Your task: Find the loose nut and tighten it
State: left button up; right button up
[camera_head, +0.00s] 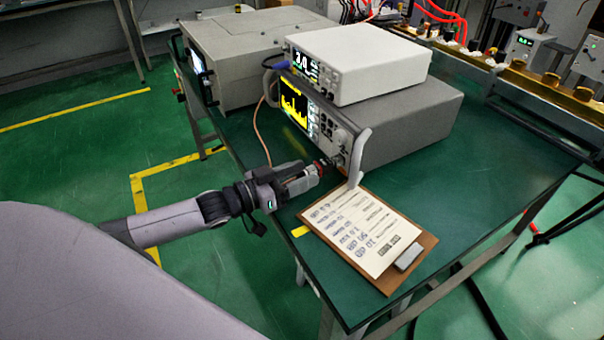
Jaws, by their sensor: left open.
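My left gripper (322,168) reaches in from the left at the front of the lower grey instrument (412,120). It is open, with its tips close to the lower right of the front panel, beside the light grey handle (358,158). Small dark and reddish parts show at the tips; I cannot tell whether the gripper touches them. A loose nut cannot be singled out at this size, and the gripper covers part of the panel. A copper-coloured cable (262,132) hangs at the panel's left. My right gripper is not in view.
A white instrument (358,60) sits on the lower one. A large grey unit (245,60) stands behind left. A clipboard (412,275) with a printed sheet lies at the front of the green table (495,170). The table's right side is clear. Brass-coloured hardware (550,90) runs along the back right.

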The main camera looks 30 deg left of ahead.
pick_arm(q)
jog(key=shift+w+d, duration=0.25)
jog(key=shift+w, duration=0.05)
grip_shut()
jog(key=m+p, duration=0.1)
jog(key=m, duration=0.2)
jog(key=shift+r, duration=0.1)
jog(key=m, duration=0.2)
jog(key=shift+m, duration=0.3)
grip_release()
